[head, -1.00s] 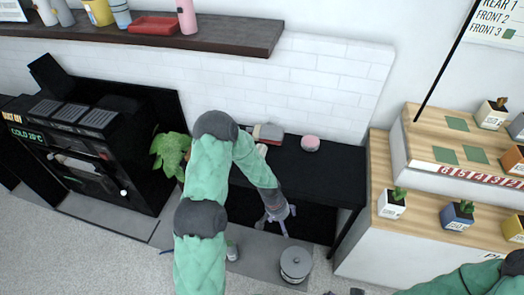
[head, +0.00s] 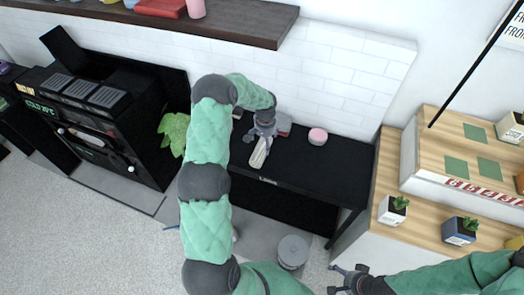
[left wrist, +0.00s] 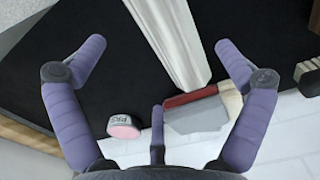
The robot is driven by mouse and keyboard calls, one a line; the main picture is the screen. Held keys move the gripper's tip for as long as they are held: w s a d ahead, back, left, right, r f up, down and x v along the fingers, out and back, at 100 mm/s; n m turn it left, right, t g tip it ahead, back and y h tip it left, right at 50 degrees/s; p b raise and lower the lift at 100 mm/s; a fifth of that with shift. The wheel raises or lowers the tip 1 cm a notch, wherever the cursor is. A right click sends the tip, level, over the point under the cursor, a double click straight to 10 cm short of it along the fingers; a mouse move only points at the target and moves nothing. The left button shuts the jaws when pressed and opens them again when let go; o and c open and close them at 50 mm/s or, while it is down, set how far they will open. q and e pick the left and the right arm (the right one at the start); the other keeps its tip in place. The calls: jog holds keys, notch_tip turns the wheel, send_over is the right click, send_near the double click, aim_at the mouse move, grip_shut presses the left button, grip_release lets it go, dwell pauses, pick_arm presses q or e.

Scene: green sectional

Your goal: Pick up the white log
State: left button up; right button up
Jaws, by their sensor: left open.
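The white log (head: 260,153) lies on the black table, in front of the far wall, in the head view. In the left wrist view the log (left wrist: 168,38) is a long, pale, ridged bar running from the top towards the middle. My left gripper (head: 265,132) is above the log, its fingers pointing down at it. In the left wrist view the left gripper (left wrist: 160,48) is open, with purple fingers spread on both sides of the log and nothing held. My right gripper (head: 345,279) is at the bottom of the head view, empty, its fingers apart.
On the black table (head: 325,165), a red and grey block (left wrist: 195,112) stands close to the log, and a pink round container (head: 318,136) stands to its right. A wooden shelf (head: 225,22) hangs above. A grey canister (head: 292,252) is on the floor in front.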

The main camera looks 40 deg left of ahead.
aim_at(264, 148)
pick_arm(q)
notch_tip(264, 148, down, 2)
jog(key=shift+f, duration=0.1)
jog(key=shift+a+f+b, duration=0.1)
jog(key=shift+f+b, duration=0.2)
jog(key=shift+f, duration=0.15)
jog(key=f+b, duration=0.1)
jog(key=f, duration=0.3)
jog(key=shift+a, duration=0.2)
jog(key=c, duration=1.4)
